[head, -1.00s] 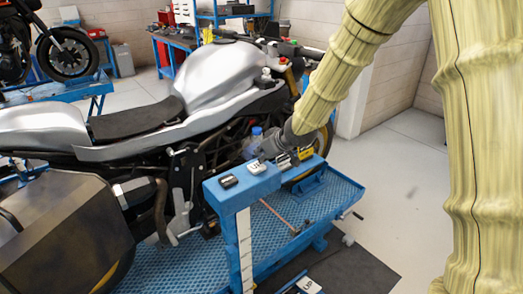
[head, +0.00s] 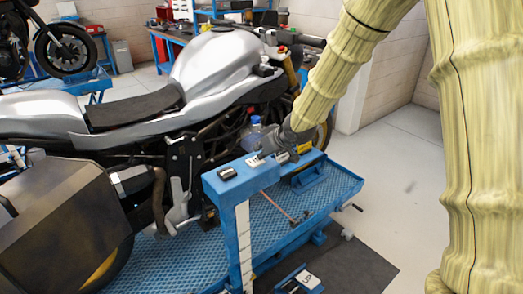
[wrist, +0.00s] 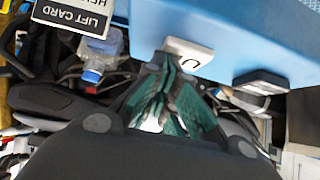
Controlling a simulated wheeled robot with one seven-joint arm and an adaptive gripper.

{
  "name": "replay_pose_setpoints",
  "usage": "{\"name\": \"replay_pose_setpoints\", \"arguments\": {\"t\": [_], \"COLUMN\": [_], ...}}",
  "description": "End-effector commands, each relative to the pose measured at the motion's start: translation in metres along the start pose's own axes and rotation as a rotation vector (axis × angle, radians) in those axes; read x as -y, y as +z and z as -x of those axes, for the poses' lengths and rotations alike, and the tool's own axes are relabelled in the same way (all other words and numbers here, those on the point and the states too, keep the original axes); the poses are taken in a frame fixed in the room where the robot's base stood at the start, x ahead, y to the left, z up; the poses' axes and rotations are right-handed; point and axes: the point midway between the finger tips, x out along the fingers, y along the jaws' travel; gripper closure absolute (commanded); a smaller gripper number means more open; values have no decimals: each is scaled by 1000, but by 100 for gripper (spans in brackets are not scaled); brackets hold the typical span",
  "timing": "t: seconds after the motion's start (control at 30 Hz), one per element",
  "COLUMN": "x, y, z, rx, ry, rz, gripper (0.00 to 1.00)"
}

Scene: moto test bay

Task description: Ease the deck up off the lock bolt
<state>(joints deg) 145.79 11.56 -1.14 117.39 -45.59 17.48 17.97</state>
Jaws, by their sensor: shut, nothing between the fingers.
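My gripper (head: 262,156) is shut and empty at the blue control beam, with its fingertips at the white key marked UP (head: 251,161). In the wrist view the teal-padded fingers (wrist: 165,100) are together just below that white key (wrist: 188,52); I cannot tell whether they press it. A black key (head: 228,172) sits left of it on the beam and also shows in the wrist view (wrist: 258,83). The blue mesh deck (head: 335,198) carries the silver motorcycle (head: 215,65). I cannot make out the lock bolt.
A lift card (wrist: 78,14) and a blue-capped bottle (wrist: 97,68) are near the fingers. A white marked strip (head: 244,245) runs down the blue post. A pedal marked UP (head: 308,279) is on the dark floor mat (head: 365,272). Clear floor (head: 420,165) lies right.

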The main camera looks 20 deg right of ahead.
Motion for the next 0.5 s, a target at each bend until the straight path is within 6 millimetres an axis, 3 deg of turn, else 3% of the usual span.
{"name": "replay_pose_setpoints", "arguments": {"t": [0.07,0.47,0.5], "x": [2,4,3], "y": [4,-32,-28], "z": [2,36,37], "rx": [13,-5,-7], "ry": [-2,-1,0], "rz": [-2,2,1], "gripper": [100,100,100]}}
